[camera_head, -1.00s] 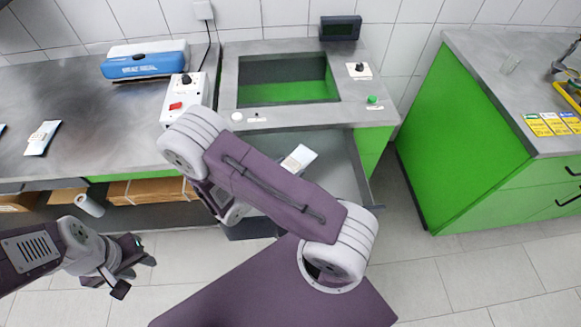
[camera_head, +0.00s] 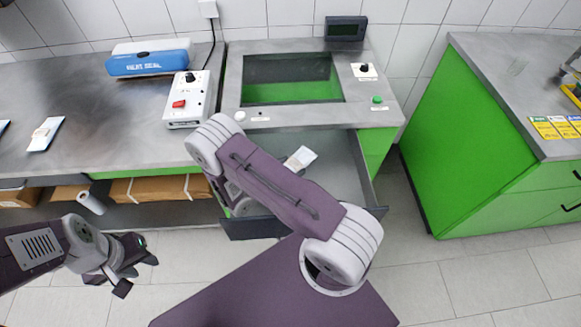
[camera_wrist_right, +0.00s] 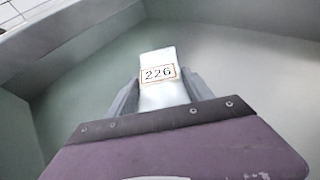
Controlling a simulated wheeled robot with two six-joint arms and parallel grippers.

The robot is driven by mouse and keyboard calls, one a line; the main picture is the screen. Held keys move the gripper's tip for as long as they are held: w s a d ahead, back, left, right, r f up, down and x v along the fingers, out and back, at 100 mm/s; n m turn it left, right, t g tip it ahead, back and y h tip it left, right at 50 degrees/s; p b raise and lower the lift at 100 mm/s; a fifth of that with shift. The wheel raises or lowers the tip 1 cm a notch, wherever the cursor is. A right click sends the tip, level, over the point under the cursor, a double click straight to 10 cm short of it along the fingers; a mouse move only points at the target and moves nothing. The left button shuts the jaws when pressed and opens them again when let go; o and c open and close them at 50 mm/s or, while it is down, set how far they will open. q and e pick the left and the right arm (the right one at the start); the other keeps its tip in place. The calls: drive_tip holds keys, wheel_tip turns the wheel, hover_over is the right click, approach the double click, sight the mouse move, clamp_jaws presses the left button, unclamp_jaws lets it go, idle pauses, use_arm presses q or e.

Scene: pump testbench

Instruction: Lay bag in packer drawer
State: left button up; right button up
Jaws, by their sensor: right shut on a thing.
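A white bag (camera_head: 299,158) with a label is partly hidden behind my right arm in the head view. In the right wrist view the bag (camera_wrist_right: 158,66) reads "226" and lies between the fingers of my right gripper (camera_wrist_right: 160,92), which is shut on it. The grey packer drawer (camera_head: 341,178) is pulled out beneath the counter with the green opening. The bag and right gripper are inside or just above the drawer; whether the bag touches its floor cannot be told. My left gripper (camera_head: 134,262) is empty and appears open, away from the drawer at the lower left.
The drawer walls surround the right gripper (camera_wrist_right: 38,30). Another labelled bag (camera_head: 45,134) lies on the left counter, near a blue heat sealer (camera_head: 149,58) and a control box (camera_head: 188,98). A green cabinet (camera_head: 470,150) stands at the right, across open floor.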

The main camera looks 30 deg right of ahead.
drive_tip(key=o, duration=1.6)
drive_tip(key=shift+r, duration=0.1)
drive_tip(key=v, duration=0.7)
drive_tip(key=shift+s+a+r, duration=0.1)
drive_tip(key=shift+a, duration=0.15)
